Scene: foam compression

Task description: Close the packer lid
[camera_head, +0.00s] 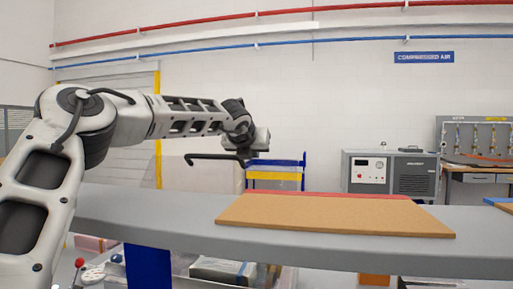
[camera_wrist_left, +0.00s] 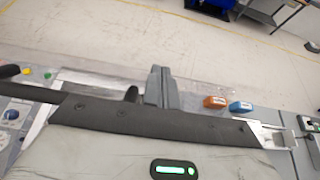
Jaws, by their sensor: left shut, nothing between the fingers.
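My left arm reaches in from the left in the head view, with its gripper (camera_head: 250,160) above the grey bench. In the left wrist view the grey fingers (camera_wrist_left: 158,84) are together, with nothing between them. Beyond them is a clear, see-through panel (camera_wrist_left: 205,86), which may be part of the packer lid; its angle is hard to tell. A thin dark bar (camera_head: 213,158) shows beside the gripper in the head view; I cannot tell what it belongs to or whether it touches. The packer cannot be made out as a whole. My right gripper is out of view.
A brown board (camera_head: 335,216) with a red edge behind it lies on the grey bench (camera_head: 330,250). A blue and yellow cart (camera_head: 275,180) and a grey machine (camera_head: 390,174) stand behind. Orange (camera_wrist_left: 215,102) and blue (camera_wrist_left: 240,106) items show in the wrist view.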

